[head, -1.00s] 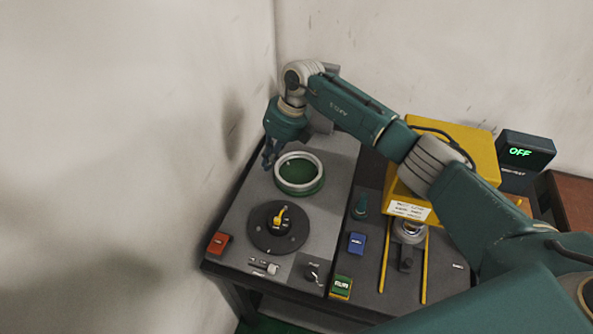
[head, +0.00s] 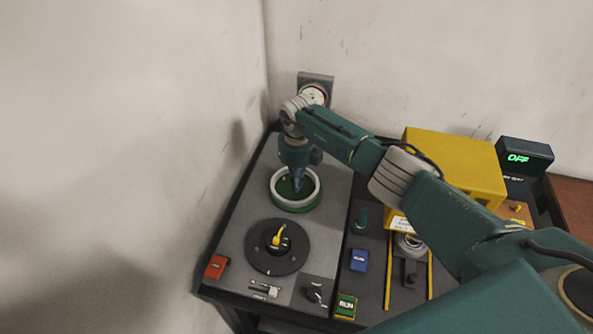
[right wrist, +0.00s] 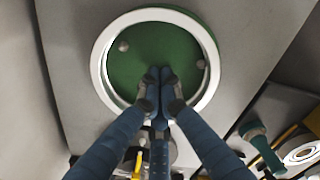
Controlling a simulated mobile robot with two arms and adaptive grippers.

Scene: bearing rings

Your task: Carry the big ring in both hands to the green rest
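The big ring (head: 273,190) is pale silver and lies flat on the green rest (head: 297,209). Green shows inside the ring and below its near edge. In the right wrist view the ring (right wrist: 97,62) surrounds the green face of the rest (right wrist: 150,48), with two small pale round spots on it. My right gripper (head: 297,187) points down over the ring's opening. I cannot tell how far the tips are above the green face. My left gripper is not in view.
A yellow box (head: 455,160) stands right, behind my arm. Walls stand left and behind.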

